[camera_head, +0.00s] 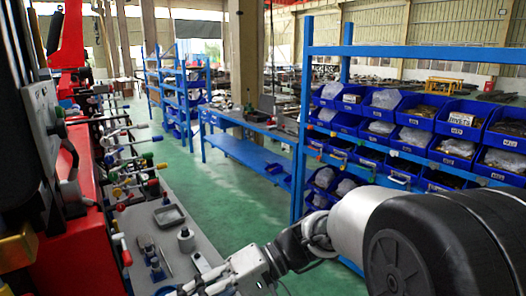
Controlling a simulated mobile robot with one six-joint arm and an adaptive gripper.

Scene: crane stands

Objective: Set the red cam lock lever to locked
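A red-handled lever (122,249) stands at the left edge of the grey work surface (185,255), beside the red machine body. It may be the cam lock lever, but other small red-ended handles show farther back, so I cannot be sure. Its locked or unlocked position is not readable at this size. My gripper (200,284) is low in the picture, right of the red-handled lever and apart from it. Its fingers are partly cut off by the bottom edge, and whether they are open or shut is unclear.
A small grey tray (169,216) and a round grey knob-topped piece (186,240) sit on the work surface. Several levers with coloured knobs (150,157) crowd its far left. Blue shelving with bins (440,120) stands right. Green floor (240,200) is open between.

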